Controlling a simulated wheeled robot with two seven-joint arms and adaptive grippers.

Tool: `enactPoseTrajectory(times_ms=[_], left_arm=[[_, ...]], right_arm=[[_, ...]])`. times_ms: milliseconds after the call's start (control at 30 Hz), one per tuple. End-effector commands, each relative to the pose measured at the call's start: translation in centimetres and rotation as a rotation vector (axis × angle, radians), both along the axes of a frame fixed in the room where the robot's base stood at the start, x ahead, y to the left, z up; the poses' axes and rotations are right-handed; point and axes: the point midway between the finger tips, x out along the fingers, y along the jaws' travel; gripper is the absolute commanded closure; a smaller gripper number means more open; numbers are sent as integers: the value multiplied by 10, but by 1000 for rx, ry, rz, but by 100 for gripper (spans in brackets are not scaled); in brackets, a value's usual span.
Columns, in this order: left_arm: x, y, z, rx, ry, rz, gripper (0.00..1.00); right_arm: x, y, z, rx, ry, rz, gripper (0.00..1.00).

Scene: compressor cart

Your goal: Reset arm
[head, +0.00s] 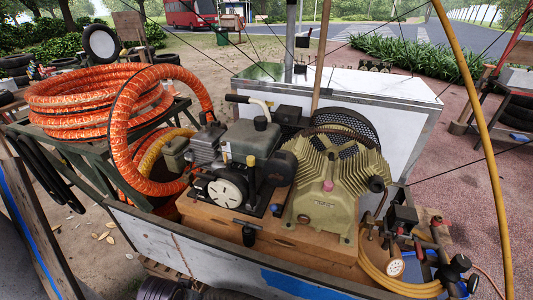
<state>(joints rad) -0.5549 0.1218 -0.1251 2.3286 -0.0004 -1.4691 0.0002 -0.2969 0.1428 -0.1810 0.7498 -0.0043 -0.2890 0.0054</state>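Neither of my grippers can be made out in the head view. The compressor cart fills the middle. On its wooden base (290,232) stand a small dark engine (252,142) and a ribbed olive compressor block (330,185) with a pink cap. A pressure gauge (395,267), valves and fittings sit at the cart's right front. A dark shape (165,290) is cut off at the bottom edge, and I cannot tell what it is.
A coiled orange hose (70,102) lies on a stand at the left, with a loop reaching the cart. A white box (385,98) stands behind the compressor. A yellow hose (478,120) runs down the right side.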

Motion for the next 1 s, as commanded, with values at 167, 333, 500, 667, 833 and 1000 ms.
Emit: enactPoseTrajectory(times_ms=[167, 333, 500, 667, 833, 1000], left_arm=[[4, 1, -36, 6, 14, -3, 74], [8, 3, -77, 11, 26, -5, 74], [6, 5, -117, 15, 37, -9, 74], [2, 8, -155, 20, 49, -11, 74], [-6, 13, -193, 26, 60, -14, 74], [-18, 19, -230, 31, 72, -17, 74]], right_arm=[[-1, -1, 1, 0, 0, 1, 60], [-4, -2, 2, -1, 1, 1, 60], [-10, -3, 1, -3, 8, 0, 60], [-11, -4, 2, -3, 9, 1, 60], [-11, -4, 4, -4, 8, 1, 60], [-14, -6, 4, -5, 13, 2, 60]])
